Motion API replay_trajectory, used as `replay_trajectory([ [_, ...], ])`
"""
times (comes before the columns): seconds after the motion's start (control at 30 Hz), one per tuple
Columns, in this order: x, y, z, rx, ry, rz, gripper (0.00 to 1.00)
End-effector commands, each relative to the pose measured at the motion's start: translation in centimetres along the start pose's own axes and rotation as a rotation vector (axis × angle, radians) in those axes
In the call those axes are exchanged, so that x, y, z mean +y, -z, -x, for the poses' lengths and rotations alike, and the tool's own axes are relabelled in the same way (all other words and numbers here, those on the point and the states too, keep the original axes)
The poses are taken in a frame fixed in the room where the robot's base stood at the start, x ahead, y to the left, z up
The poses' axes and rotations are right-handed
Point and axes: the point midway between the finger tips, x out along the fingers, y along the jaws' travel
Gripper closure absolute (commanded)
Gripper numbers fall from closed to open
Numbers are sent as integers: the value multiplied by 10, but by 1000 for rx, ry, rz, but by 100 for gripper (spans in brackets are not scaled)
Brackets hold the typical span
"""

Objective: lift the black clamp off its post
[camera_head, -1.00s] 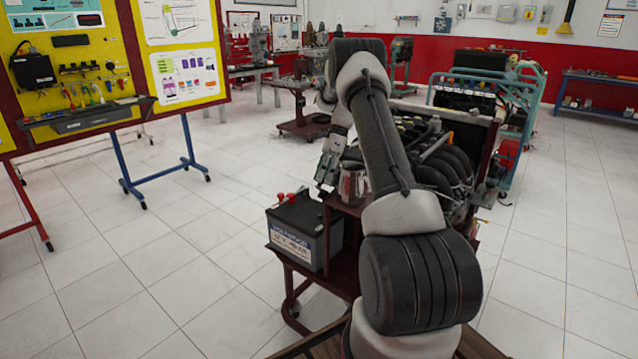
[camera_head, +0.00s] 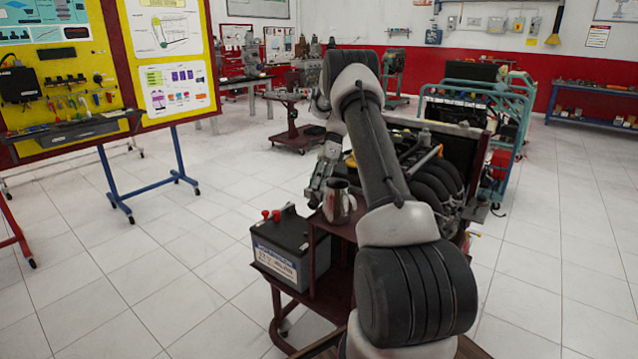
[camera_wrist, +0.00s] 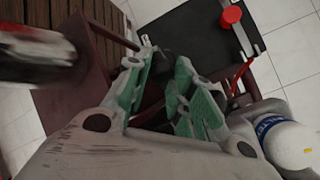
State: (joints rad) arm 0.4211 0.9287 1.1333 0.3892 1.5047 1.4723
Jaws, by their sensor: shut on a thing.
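My gripper (camera_wrist: 165,60) has green-padded fingers. In the wrist view it is shut on a small dark thing between the fingertips, which I take to be the black clamp (camera_wrist: 162,66). The fingers hide most of it, and its post is not visible, so I cannot tell whether the two touch. The battery (camera_head: 285,250) is a dark box with a white and blue label and red caps, left of my gripper in the head view. Its black top (camera_wrist: 195,42) lies beyond the fingertips in the wrist view, with one red cap (camera_wrist: 231,15).
The battery stands on a dark red engine trolley (camera_head: 335,285). A metal can (camera_head: 340,203) stands close right of my gripper. The engine (camera_head: 435,175) is behind my arm. A red cable (camera_wrist: 242,75) runs beside the right finger. Floor left of the trolley is clear.

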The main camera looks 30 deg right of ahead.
Motion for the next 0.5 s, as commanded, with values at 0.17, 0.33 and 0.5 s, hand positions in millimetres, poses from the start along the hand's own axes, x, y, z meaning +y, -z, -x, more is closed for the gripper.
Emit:
replay_trajectory([
  [0.17, -7, 8, -1, 9, 19, -7, 100],
  [0.33, -6, 8, -1, 9, 18, -7, 58],
  [0.5, -6, 6, 0, 8, 19, -5, 54],
])
